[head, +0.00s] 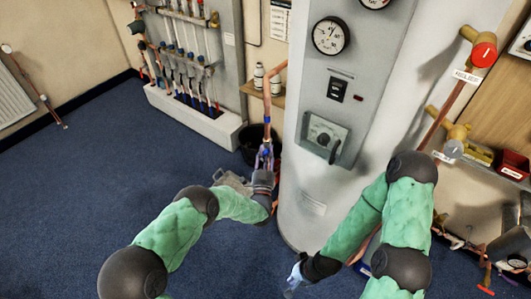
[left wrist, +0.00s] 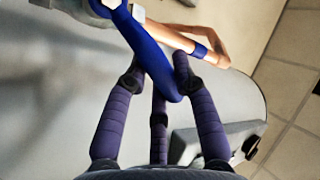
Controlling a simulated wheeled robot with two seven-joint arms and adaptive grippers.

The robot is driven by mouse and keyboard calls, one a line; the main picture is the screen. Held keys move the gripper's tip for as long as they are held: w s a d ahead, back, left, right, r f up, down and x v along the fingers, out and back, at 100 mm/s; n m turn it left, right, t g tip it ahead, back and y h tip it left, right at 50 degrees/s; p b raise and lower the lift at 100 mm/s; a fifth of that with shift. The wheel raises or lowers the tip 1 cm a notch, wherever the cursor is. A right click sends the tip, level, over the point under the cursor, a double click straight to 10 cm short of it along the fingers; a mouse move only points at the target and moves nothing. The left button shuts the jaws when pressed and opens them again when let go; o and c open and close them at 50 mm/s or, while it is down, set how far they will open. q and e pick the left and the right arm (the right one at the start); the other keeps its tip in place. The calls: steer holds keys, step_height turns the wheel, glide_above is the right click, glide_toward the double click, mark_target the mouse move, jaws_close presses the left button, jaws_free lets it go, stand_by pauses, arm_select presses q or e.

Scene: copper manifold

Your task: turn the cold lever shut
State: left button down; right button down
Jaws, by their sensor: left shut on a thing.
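The cold lever is a long blue handle (left wrist: 146,52) in the left wrist view, running from a metal valve body (left wrist: 112,5) at the top left down between my fingers. My left gripper (left wrist: 160,80) has its purple fingers on either side of the blue handle near its free end, closed on it. In the head view my left gripper (head: 265,152) is at the lower end of a copper pipe (head: 268,100) beside the white cylinder, and hides most of the lever.
The white cylinder (head: 306,175) stands right of my left gripper, with a gauge (head: 330,36) and a control box (head: 322,135). A dark bucket (head: 252,145) is behind the gripper. A red-capped valve (head: 484,50) is at upper right. Blue carpet at left is mostly clear.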

arm_select(q)
steer(key=c, duration=1)
jaws_free()
steer(key=v, duration=1.2)
